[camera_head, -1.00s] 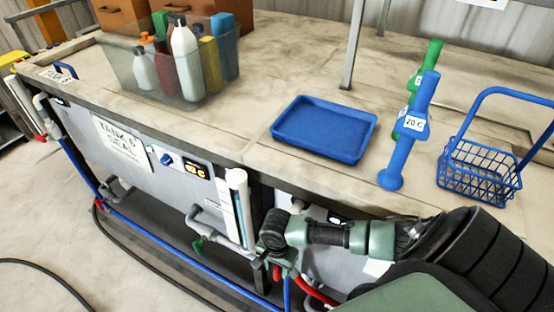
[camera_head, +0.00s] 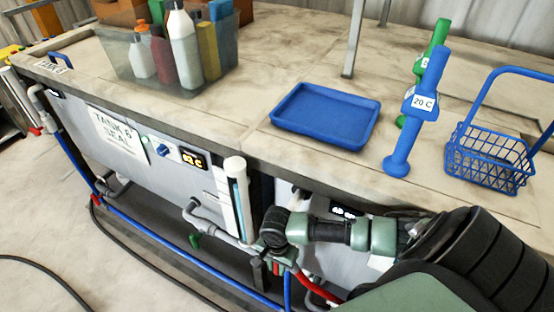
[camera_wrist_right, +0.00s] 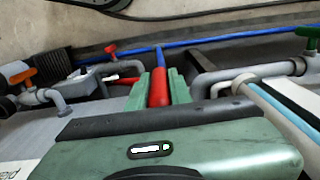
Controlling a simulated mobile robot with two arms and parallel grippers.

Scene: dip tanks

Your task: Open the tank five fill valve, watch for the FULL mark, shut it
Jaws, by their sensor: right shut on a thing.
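My right gripper (camera_wrist_right: 158,88) is shut on a red handle (camera_wrist_right: 158,95), in line with a blue pipe (camera_wrist_right: 160,58) beyond it in the right wrist view. In the head view my right gripper (camera_head: 272,245) is low at the front of the bench, and its fingers are partly hidden. A white sight tube (camera_head: 238,200) with a blue strip stands just left of it. Any FULL mark is too small to read, and I cannot tell which tank the tube serves. The tank panel (camera_head: 292,208) behind my right arm shows no readable number. My left gripper is out of view.
In the right wrist view, an orange-handled valve (camera_wrist_right: 22,77) is left and a green-handled valve (camera_wrist_right: 307,33) right. A blue tray (camera_head: 325,115), blue basket (camera_head: 490,160) and bottle bin (camera_head: 130,75) stand on the bench.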

